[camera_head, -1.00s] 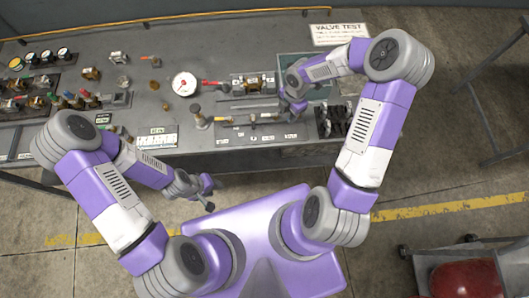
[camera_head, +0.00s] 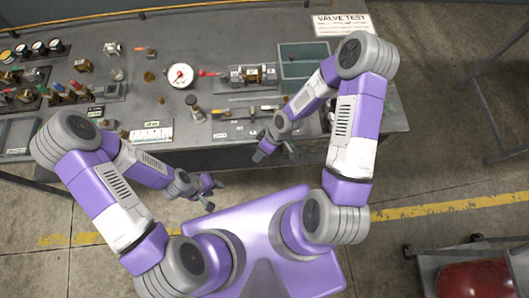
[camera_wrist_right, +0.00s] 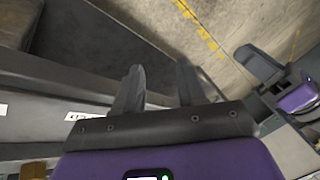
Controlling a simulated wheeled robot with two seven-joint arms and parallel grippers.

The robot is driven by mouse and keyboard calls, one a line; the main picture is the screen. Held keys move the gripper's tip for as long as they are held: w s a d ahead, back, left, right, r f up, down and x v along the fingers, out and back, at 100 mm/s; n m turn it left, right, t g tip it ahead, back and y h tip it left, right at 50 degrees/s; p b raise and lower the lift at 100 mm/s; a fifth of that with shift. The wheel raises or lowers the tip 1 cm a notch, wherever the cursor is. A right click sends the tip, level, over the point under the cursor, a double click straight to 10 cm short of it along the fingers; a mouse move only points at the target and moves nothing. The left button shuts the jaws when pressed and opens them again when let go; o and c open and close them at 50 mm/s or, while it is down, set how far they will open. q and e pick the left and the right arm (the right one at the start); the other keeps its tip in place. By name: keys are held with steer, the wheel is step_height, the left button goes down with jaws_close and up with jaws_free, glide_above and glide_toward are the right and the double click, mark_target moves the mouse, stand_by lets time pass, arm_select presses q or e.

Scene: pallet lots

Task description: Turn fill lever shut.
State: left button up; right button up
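A valve panel (camera_head: 235,132) with small label plates lies along the bench's front edge. Behind stands a brass valve body (camera_head: 253,76) with a red-handled lever (camera_head: 210,73) pointing left. The labels are too small to read, so I cannot tell which lever is the fill lever. My right gripper (camera_head: 275,153) is open and empty at the bench's front edge; its spread fingers (camera_wrist_right: 158,90) show in the right wrist view. My left gripper (camera_head: 213,194) is open and empty in front of the bench.
A round gauge (camera_head: 180,75) stands left of the valve body. A green-grey tray (camera_head: 303,58) and a VALVE TEST sign (camera_head: 343,25) are at right. Several coloured levers (camera_head: 70,95) stand at left. A cart with a red tank (camera_head: 475,278) is at lower right.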

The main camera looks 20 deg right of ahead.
steer(key=s+f+m+b, duration=0.6)
steer(key=f+m, duration=0.4)
steer(key=shift+s+a+f+m+t+h, duration=0.2)
steer(key=shift+a+f+m+t+h, duration=0.1)
steer(key=shift+a+t+h, duration=0.1)
steer(key=shift+r, duration=0.1)
